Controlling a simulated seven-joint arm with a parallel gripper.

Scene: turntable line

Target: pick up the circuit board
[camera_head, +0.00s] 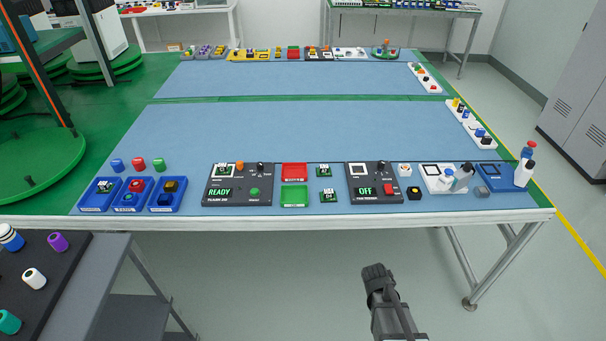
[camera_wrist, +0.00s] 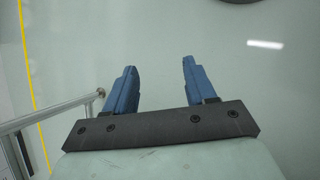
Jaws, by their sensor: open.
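Two small green circuit boards lie on the blue mat: a rear board (camera_head: 322,171) and a front board (camera_head: 328,196), both between the red and green trays and the right-hand black station. Another green board seems to sit in the left blue tray (camera_head: 103,187), but it is small. My gripper (camera_head: 373,270) is in front of the table, beyond its front edge and apart from the boards. In the wrist view, its two blue fingers (camera_wrist: 160,75) are spread with nothing between them, over bare floor.
A black station reading READY (camera_head: 234,193) stands left of the red tray (camera_head: 294,171) and green tray (camera_head: 294,196). A station reading OFF (camera_head: 368,191) stands right of the boards. The table's front edge (camera_head: 300,222) lies between my gripper and the boards.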

